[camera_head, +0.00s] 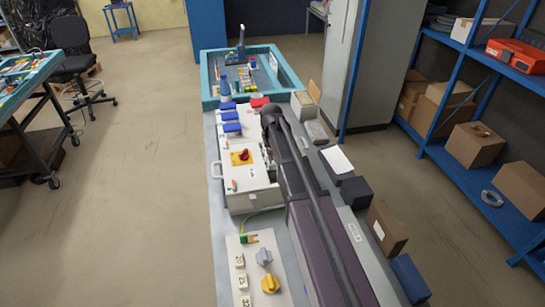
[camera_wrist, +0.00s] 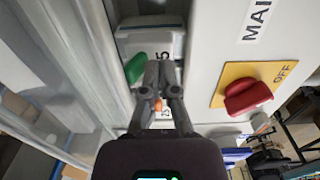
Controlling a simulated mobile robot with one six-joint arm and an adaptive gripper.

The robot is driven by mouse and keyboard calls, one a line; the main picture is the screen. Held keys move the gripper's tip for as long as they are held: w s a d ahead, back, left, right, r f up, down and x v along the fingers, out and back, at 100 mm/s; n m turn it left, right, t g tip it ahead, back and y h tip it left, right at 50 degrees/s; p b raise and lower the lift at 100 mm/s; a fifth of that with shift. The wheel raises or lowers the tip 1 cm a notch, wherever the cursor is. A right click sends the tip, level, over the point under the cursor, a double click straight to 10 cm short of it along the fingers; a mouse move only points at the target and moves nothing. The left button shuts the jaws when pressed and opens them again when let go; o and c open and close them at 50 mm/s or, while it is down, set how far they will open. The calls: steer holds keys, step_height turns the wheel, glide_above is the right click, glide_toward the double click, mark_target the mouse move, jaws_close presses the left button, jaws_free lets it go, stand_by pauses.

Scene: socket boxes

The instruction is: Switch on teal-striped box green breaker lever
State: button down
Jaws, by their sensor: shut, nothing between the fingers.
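In the wrist view, a green lever (camera_wrist: 136,67) sits on a light grey breaker body (camera_wrist: 150,42) inside a white box (camera_wrist: 215,45). My gripper (camera_wrist: 160,101) is shut and empty, with its fingertips just right of and below the green lever. I cannot tell whether they touch it. A small orange part (camera_wrist: 157,104) shows between the fingers, behind them. The white box also shows in the head view (camera_head: 248,200), where my arm covers its right side and hides the lever. I see no teal stripe clearly on this box.
A red rotary switch (camera_wrist: 247,96) on a yellow plate sits right of the breaker, beside a "MAIN" label. In the head view, blue sockets (camera_head: 231,128) lie behind, a teal-rimmed tray (camera_head: 212,80) farther back, and a panel with yellow and grey knobs (camera_head: 270,283) in front.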

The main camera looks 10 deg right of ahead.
steer(key=shift+a+r+p, duration=0.2)
steer(key=shift+r+p, duration=1.3)
steer(key=shift+r, duration=0.05)
steer(key=shift+a+r+p, duration=0.2)
steer(key=shift+r+p, duration=1.25)
steer(key=shift+r, duration=0.05)
steer(key=s, duration=2.4)
steer(key=shift+s+a+f, duration=0.15)
steer(key=shift+a+f, duration=0.05)
steer(key=shift+a, duration=0.05)
